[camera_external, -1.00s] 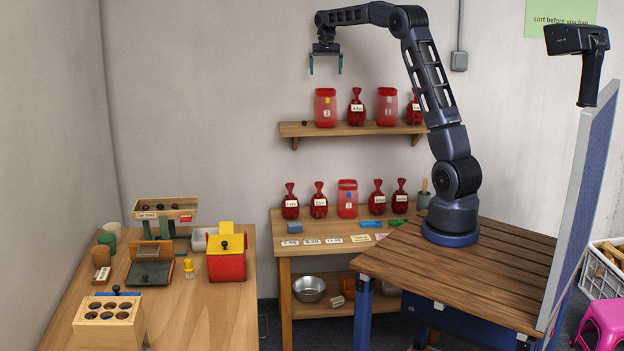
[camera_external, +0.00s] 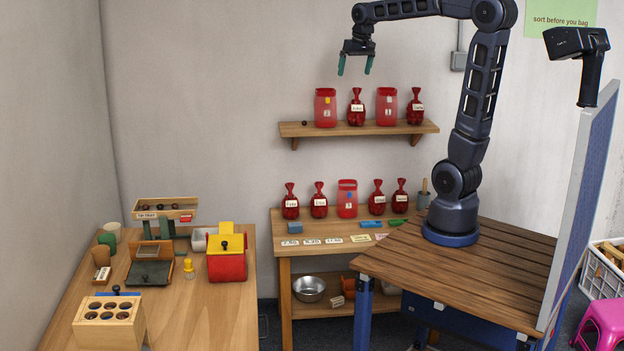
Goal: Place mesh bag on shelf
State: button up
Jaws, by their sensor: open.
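Red mesh bags with tied tops and white labels stand upright on the wooden wall shelf (camera_external: 290,130). One tied bag (camera_external: 357,110) is left of centre and another tied bag (camera_external: 415,108) is near the right end. Two flatter red bags (camera_external: 325,108) (camera_external: 387,107) stand among them. More red bags stand in a row on the lower table, including a tied bag (camera_external: 290,203) at its left and a flat-topped bag (camera_external: 347,199) mid-row. My gripper (camera_external: 355,70) is open and empty above the shelf, apart from the bags.
The lower table (camera_external: 300,230) holds label cards and small blocks. The left workbench (camera_external: 190,315) carries a scale, a red box (camera_external: 227,261) and a block with holes (camera_external: 105,318). A blue panel (camera_external: 585,200) stands at right.

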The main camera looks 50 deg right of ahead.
jog(key=s+a+f+n, duration=0.1)
jog(key=s+a+f, duration=0.1)
jog(key=s, duration=0.5)
jog(key=s+a+f+n+t, duration=0.1)
jog(key=s+a+f, duration=0.1)
jog(key=s+f, duration=0.3)
jog(key=s+a+f+n+t, duration=0.1)
jog(key=s+f, duration=0.3)
jog(key=s, duration=0.5)
jog(key=shift+s+a+f+n, duration=0.15)
jog(key=shift+s+a+n, duration=0.25)
jog(key=shift+a, duration=0.45)
